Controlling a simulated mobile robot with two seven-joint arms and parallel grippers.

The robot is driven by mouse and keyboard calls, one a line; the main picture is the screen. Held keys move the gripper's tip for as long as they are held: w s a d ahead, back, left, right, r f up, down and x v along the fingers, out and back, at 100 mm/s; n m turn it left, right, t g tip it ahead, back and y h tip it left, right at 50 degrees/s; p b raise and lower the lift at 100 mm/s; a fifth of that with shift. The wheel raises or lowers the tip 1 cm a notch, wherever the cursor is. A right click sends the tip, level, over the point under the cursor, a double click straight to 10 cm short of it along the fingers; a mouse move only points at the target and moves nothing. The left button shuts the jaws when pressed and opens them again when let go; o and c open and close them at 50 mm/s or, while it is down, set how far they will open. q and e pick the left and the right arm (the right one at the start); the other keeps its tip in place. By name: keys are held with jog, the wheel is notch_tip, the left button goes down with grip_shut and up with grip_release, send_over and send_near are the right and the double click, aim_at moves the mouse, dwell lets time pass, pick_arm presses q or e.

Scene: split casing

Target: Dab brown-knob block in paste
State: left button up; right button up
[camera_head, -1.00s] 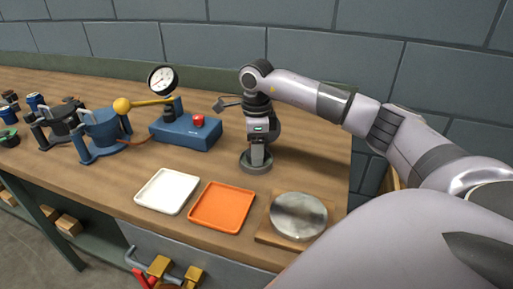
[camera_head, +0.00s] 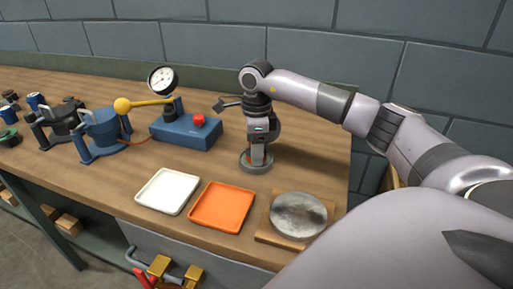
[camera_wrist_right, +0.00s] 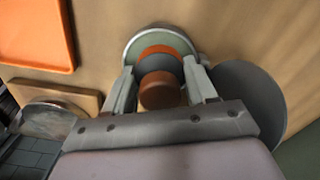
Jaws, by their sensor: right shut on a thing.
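My right gripper (camera_head: 257,153) points straight down into a small round grey dish (camera_head: 245,168) on the bench. In the right wrist view its two fingers (camera_wrist_right: 162,85) are shut on the brown knob (camera_wrist_right: 162,92), one on each side. A dark grey round block (camera_wrist_right: 176,66) shows under the knob, inside the dish's pale rim (camera_wrist_right: 128,52). An orange-brown layer (camera_wrist_right: 160,50) shows past the block's edge. The block's underside is hidden, so I cannot tell how it touches the paste. My left gripper is not in view.
A white tray (camera_head: 168,191), an orange tray (camera_head: 222,207) and a grey disc (camera_head: 298,215) on a wooden board (camera_head: 265,237) lie along the front edge. Bare bench separates the dish from the trays.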

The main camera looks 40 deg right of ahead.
notch_tip(320, 180, up, 7)
jog(key=p, duration=0.6)
dwell(0.3)
dwell(0.6)
